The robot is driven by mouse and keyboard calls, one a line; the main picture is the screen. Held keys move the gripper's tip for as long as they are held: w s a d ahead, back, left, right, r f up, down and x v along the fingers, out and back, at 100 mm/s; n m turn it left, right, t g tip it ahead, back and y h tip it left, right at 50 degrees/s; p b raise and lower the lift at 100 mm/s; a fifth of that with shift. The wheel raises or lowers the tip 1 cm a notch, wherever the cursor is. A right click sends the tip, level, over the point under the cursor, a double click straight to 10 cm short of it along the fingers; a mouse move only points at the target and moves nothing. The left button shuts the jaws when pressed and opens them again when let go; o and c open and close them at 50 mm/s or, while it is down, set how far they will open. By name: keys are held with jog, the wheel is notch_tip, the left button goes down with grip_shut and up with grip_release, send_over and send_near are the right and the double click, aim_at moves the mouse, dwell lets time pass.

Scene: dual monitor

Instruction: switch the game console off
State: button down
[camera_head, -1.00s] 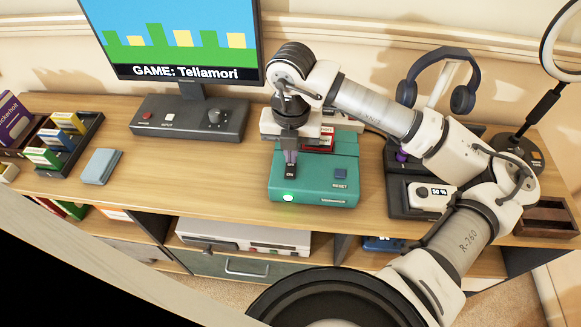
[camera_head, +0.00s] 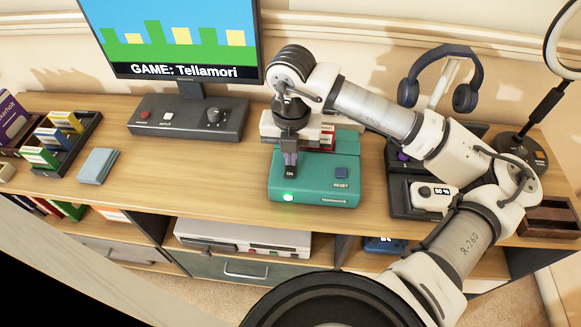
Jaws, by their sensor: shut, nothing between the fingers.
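The teal game console (camera_head: 318,186) sits on the desk below and right of the monitor. Its green light (camera_head: 288,196) is lit at the front left, and a blue RESET button (camera_head: 341,173) is on its right. A dark switch (camera_head: 290,173) marked ON is on the console's left side. My gripper (camera_head: 290,164) is shut and empty, pointing down with its tips at or just above this switch; I cannot tell whether they touch. It hides the switch's far part. The monitor (camera_head: 185,40) shows "GAME: Tellamori".
A dark control box (camera_head: 188,118) stands under the monitor. A cartridge rack (camera_head: 60,140) and a grey-blue cartridge (camera_head: 98,164) are at the left. A dark dock with a white device (camera_head: 432,197), headphones (camera_head: 440,80) and a lamp base (camera_head: 520,152) are at the right. The desk left of the console is clear.

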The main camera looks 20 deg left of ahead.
jog(key=shift+f, duration=0.25)
jog(key=shift+r, duration=0.1)
jog(key=shift+r+p, duration=1.25)
jog(key=shift+r, duration=2.25)
